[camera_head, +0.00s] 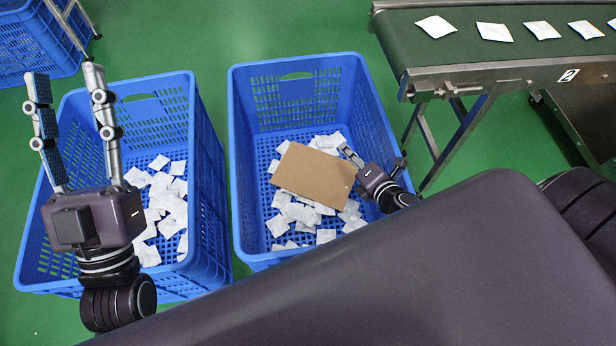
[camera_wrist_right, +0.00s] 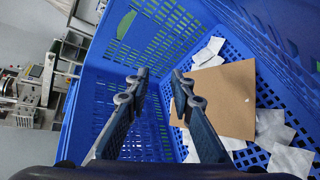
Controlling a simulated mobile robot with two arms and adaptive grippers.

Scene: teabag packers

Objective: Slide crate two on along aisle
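Two open blue crates stand side by side on the floor in the head view: a left crate (camera_head: 207,180) and a right crate (camera_head: 350,90). Both hold several white teabags. I see no number on either, so I cannot tell which is crate two. My left gripper (camera_head: 65,76) is open and empty above the left crate. My right gripper (camera_head: 372,158) is at the right crate's right side; in the wrist view (camera_wrist_right: 160,78) its fingers are apart, with a blue crate wall (camera_wrist_right: 110,60) beyond. Whether they touch the wall I cannot tell.
A brown cardboard sheet (camera_head: 318,176) lies on the teabags in the right crate. A green conveyor (camera_head: 470,45) with teabags and a "2" label stands at the upper right. Another blue crate (camera_head: 30,45) is at the upper left. Green floor behind the crates is clear.

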